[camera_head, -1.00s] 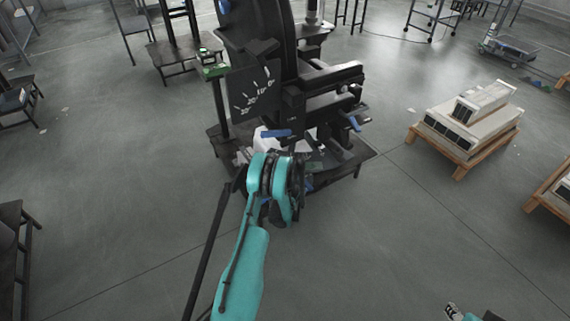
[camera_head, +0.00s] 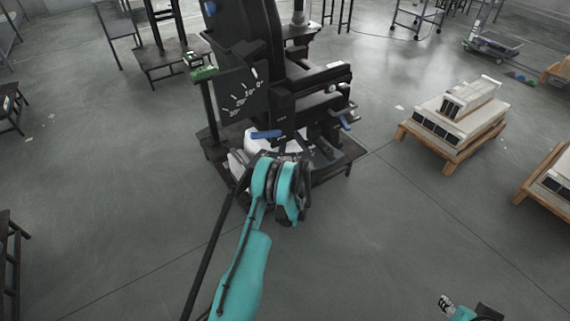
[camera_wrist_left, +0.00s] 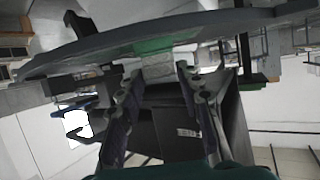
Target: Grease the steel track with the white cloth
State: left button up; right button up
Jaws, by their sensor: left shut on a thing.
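In the left wrist view my left gripper (camera_wrist_left: 158,76) is shut with a pale grey-white, cloth-like piece (camera_wrist_left: 157,67) between its fingertips, which fits the white cloth. A long grey curved band (camera_wrist_left: 90,52) with a green patch crosses just beyond the fingertips. I cannot tell whether it is the steel track or whether the cloth touches it. In the head view my teal left arm reaches to the front of a black machine (camera_head: 250,92) with an angle scale, and its wrist hides the fingers. A small part of my right arm shows at the bottom right; its jaws are unclear.
The machine stands on a low dark platform (camera_head: 335,168), with white material (camera_head: 258,145) and a blue handle (camera_head: 266,134) near my wrist. A wooden pallet (camera_head: 450,163) with pale units stands to the right. Dark tables stand at the left. The floor between is clear.

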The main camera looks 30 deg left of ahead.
pick_arm(q)
jog(key=shift+w+d, duration=4.05)
jog(key=shift+d, duration=0.9)
jog(key=s+a, duration=1.2)
jog(key=a, duration=0.2)
jog(key=shift+a, duration=0.4)
jog(key=shift+r+p, duration=0.7)
jog(key=shift+r, duration=0.85)
jog(key=shift+f, duration=0.1)
